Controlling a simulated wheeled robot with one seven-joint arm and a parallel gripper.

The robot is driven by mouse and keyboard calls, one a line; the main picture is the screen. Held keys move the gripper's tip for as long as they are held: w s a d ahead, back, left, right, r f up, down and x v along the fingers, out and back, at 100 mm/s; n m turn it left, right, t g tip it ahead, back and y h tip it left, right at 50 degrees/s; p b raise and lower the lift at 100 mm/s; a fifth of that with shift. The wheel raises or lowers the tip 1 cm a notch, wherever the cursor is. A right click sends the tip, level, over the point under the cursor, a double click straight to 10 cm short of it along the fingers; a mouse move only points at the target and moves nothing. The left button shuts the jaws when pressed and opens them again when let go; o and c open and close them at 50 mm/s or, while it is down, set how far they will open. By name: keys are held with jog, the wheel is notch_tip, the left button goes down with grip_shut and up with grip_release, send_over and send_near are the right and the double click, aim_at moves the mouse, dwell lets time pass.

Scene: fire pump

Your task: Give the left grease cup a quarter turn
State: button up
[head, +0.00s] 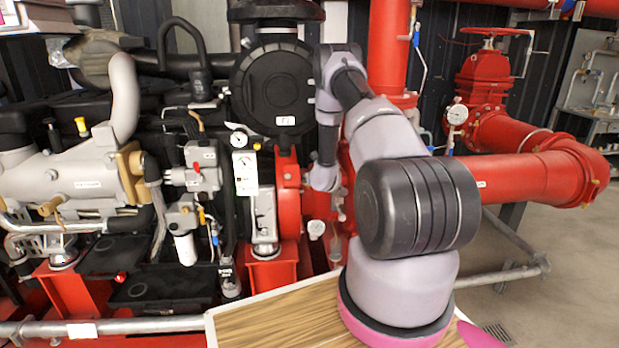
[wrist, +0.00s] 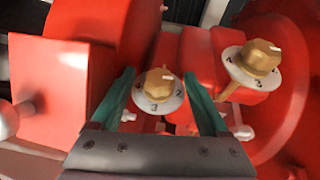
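The left grease cup (wrist: 158,84) is a brass hexagonal cap on a round white dial with black numbers, in the middle of the wrist view. A pale mark shows on the right side of its cap. The right grease cup (wrist: 262,56) looks alike and sits on the red housing at upper right. My gripper (wrist: 158,76) is open, with one green finger on each side of the left cup's dial. The fingers are close to the dial's rim; I cannot tell whether they touch it. In the head view, my arm hides the cups and gripper fingers.
Red pump housing (wrist: 210,60) surrounds the cups, with a large round red flange at right and a red block (wrist: 60,85) at left. In the head view, the grey-and-black engine (head: 90,170) fills the left, and a thick red pipe (head: 530,178) runs at right.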

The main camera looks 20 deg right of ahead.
jog(key=v, duration=1)
jog(key=shift+s+r, duration=0.15)
jog(key=shift+s, duration=0.25)
